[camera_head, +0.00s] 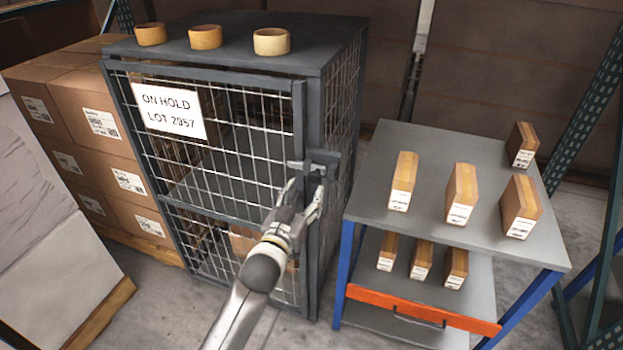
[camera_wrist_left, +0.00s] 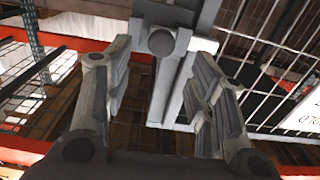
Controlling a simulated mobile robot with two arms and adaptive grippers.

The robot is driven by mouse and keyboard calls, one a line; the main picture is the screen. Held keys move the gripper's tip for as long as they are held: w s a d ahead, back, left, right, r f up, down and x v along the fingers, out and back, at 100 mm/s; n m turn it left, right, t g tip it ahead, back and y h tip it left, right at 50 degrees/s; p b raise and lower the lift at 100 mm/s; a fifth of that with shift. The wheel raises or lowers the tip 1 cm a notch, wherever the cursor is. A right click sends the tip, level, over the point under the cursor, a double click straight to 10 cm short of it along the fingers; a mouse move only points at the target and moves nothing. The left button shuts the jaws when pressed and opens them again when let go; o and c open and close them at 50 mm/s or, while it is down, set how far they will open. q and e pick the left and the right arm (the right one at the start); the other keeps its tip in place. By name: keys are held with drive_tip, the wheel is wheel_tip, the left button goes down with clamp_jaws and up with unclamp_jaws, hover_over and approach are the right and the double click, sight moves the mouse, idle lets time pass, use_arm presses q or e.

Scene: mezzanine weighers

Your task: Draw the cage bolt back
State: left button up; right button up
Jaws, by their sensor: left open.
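The grey wire-mesh cage (camera_head: 215,140) stands with its door shut and carries a white sign (camera_head: 168,110) reading "ON HOLD LOT 2957". The grey cage bolt (camera_head: 303,166) sits at the door's right edge, across the door frame and cage post. My left gripper (camera_head: 304,190) is open just below and in front of the bolt. In the left wrist view, the bolt's round knob (camera_wrist_left: 162,42) appears between the two fingers of this gripper (camera_wrist_left: 160,75), near their tips. I cannot tell whether the fingers touch it. My right gripper is out of view.
Several rolls, including a cream one (camera_head: 271,41), stand on the cage top. A grey cart (camera_head: 430,155) with small boxes on two levels stands close on the right. Stacked cartons (camera_head: 98,120) stand left of the cage. A narrow floor gap separates cage and cart.

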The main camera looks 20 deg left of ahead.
sight(314, 179)
use_arm(q)
drive_tip(key=w, duration=0.5)
drive_tip(key=shift+w+d, duration=0.1)
drive_tip(key=shift+w, duration=0.25)
drive_tip(key=shift+c, duration=1)
clamp_jaws()
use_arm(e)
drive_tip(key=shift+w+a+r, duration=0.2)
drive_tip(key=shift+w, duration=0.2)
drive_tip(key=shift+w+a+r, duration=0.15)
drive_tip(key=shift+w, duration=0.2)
